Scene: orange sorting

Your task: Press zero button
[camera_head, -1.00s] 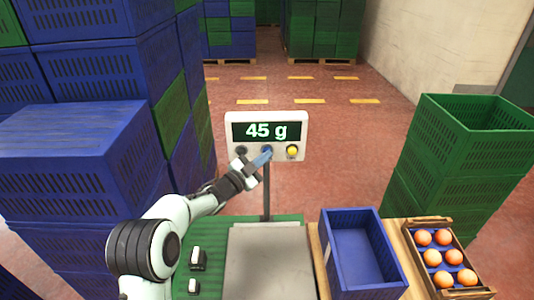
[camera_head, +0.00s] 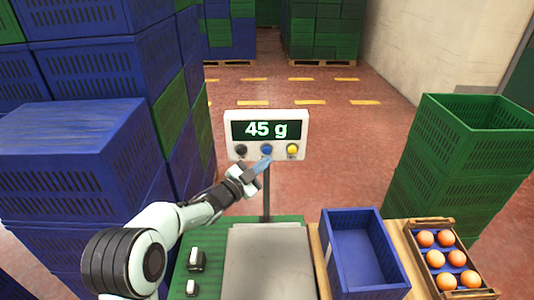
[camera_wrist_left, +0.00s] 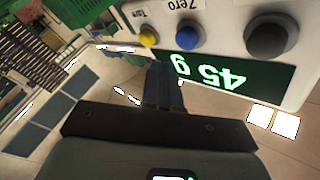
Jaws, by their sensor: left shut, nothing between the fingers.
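The scale's display box (camera_head: 266,134) reads "45 g" and has a black, a blue and a yellow button in a row below the screen. The blue zero button (camera_head: 266,149) is in the middle; in the left wrist view the blue button (camera_wrist_left: 190,36) has the "Zero" label beside it. My left gripper (camera_head: 263,164) is shut and empty, its blue-grey fingertips just below the blue button in the head view. In the left wrist view the fingertips (camera_wrist_left: 163,82) appear apart from the button. My right gripper is not in view.
The bare scale plate (camera_head: 268,262) lies in front of the display post. An empty blue crate (camera_head: 396,262) and a tray of oranges (camera_head: 414,262) stand to its right. Stacked blue crates (camera_head: 75,160) rise at left, green crates (camera_head: 455,170) at right.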

